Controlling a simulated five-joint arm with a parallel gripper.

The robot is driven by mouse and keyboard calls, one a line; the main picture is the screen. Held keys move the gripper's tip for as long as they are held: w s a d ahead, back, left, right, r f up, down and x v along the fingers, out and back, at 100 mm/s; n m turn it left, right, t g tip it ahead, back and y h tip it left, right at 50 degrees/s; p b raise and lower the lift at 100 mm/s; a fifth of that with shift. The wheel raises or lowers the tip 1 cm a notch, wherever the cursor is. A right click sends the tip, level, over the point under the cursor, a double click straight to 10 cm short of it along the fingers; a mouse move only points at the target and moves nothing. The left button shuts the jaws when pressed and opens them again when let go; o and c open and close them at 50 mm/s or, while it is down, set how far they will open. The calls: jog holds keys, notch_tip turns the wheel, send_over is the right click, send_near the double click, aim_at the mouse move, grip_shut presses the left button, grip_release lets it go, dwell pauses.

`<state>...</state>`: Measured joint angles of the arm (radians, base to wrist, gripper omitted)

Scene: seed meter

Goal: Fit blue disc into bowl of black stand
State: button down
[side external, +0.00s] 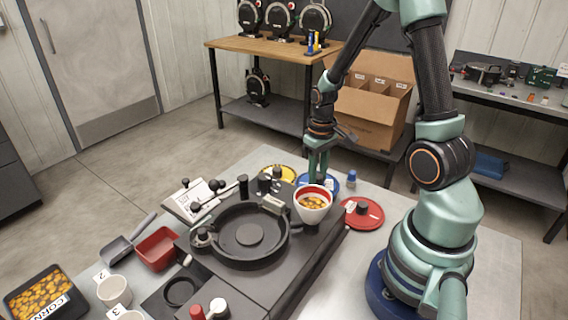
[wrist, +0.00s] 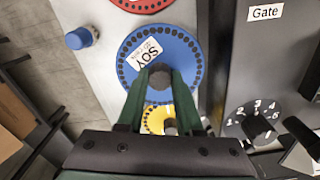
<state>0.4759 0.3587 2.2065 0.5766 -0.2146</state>
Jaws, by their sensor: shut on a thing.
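The blue disc (wrist: 186,62) has a ring of small holes, a "SOY" label and a dark central knob. In the wrist view my gripper (wrist: 159,78) is shut on that knob. In the side external view the blue disc (side external: 331,184) shows only partly, behind the white cup, with my gripper (side external: 318,176) above it. The disc looks flat at table level; I cannot tell whether it touches the table. The black stand (side external: 275,272) has a round, empty bowl (side external: 240,236) with a raised disc in its middle, left of my gripper.
A white cup with corn (side external: 312,207) stands on the stand between bowl and gripper. A red disc (side external: 362,212) and a yellow disc (side external: 288,172) flank the blue disc. A blue-capped bottle (side external: 351,179) is close by. A red tray (side external: 157,249) lies left of the stand.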

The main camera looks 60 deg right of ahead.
notch_tip(320, 180, up, 19)
jog(key=n, duration=0.6)
send_over(250, 233)
notch_tip(250, 233, down, 4)
jog(key=shift+f, duration=3.45)
jog(key=shift+f, duration=1.3)
jog(key=shift+c, duration=2.4)
grip_release()
